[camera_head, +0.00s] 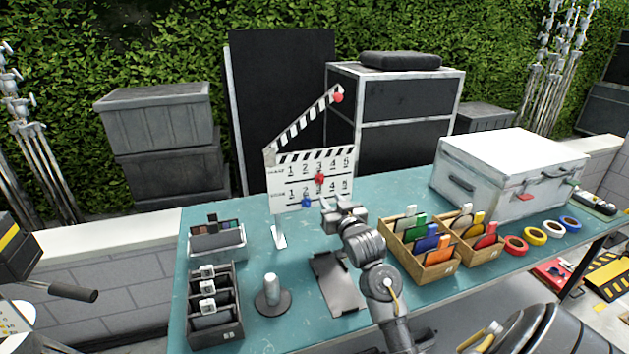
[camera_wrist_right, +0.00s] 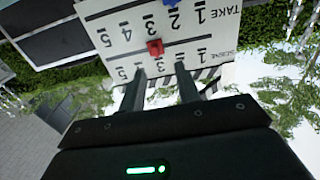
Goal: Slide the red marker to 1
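The white clapperboard (camera_head: 283,193) stands upright on the teal table with its striped stick raised. It has two rows of numbers, 1 to 5. The red marker (camera_head: 320,179) sits under the 3 of the upper row, marked SCENE in the wrist view. The blue marker (camera_head: 306,202) sits under the 2 of the lower TAKE row. My right gripper (camera_head: 338,205) is in front of the board's lower right. In the right wrist view its two fingers (camera_wrist_right: 160,72) are apart and empty, pointing toward the red marker (camera_wrist_right: 155,47). My left gripper is not in view.
The table (camera_head: 258,225) also holds a black clipboard (camera_head: 338,284), a small round stand (camera_head: 271,296) and a dark divided box (camera_head: 214,305) on the left. Wooden boxes of coloured cards (camera_head: 437,270), tape rolls (camera_head: 535,236) and a white case (camera_head: 510,162) are on the right.

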